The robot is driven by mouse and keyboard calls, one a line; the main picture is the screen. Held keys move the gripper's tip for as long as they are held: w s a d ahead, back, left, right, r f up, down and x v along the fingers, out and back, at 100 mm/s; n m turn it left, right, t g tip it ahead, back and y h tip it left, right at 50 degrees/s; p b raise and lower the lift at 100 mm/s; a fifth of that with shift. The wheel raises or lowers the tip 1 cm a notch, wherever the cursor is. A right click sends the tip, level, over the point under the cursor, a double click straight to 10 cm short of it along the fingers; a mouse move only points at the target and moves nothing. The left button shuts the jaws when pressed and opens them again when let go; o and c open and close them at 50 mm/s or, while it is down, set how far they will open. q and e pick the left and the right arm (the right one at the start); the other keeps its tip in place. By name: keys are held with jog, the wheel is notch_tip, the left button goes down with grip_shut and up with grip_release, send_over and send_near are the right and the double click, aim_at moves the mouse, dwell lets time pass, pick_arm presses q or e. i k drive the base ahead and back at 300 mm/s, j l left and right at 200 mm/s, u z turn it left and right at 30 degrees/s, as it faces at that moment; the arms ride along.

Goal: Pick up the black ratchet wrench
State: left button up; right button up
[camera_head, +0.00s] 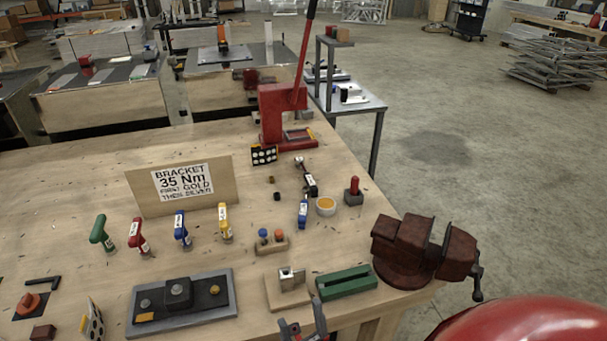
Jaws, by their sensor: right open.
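A dark tool with a silvery head and a white label, which looks like the black ratchet wrench (310,183), lies on the wooden bench in front of the red press. A blue-handled tool (303,213) lies just nearer than it, close to its near end. My right gripper (303,329) shows at the bottom edge, open and empty, well short of the wrench. Its lower part is cut off by the frame. My left gripper is not in view.
An orange-filled round dish (326,206) and a dark block with a red knob (353,191) stand right of the tools. A green block (346,283), a small wooden stand (287,288) and a red-brown vise (423,249) are nearer. A sign (183,184) stands left.

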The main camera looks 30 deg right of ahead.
aim_at(298, 161)
jog(key=z, duration=0.45)
jog(key=l+z, duration=0.1)
jog(key=z, duration=1.6)
jog(key=i+z, duration=0.1)
jog(key=z, duration=0.35)
jog(key=l+z, duration=0.1)
jog(key=z, duration=0.3)
jog(key=i+z, duration=0.3)
jog(key=i, duration=1.45)
jog(key=i+u, duration=0.7)
jog(key=u, duration=0.15)
jog(key=i+l+u, duration=0.15)
jog(key=i+u, duration=0.3)
jog(key=i+j+u, duration=0.15)
jog(key=u, duration=0.2)
jog(key=i+u, duration=0.6)
jog(key=u, duration=0.15)
jog(key=i+l+u, duration=0.2)
jog(key=i, duration=1)
jog(key=u, duration=0.5)
jog(key=i+u, duration=0.1)
jog(key=u, duration=0.85)
jog(key=i+u, duration=0.1)
jog(key=u, duration=0.9)
jog(key=i+u, duration=0.2)
jog(key=u, duration=0.15)
jog(key=i+u, duration=0.25)
jog(key=u, duration=0.15)
jog(key=j, duration=0.05)
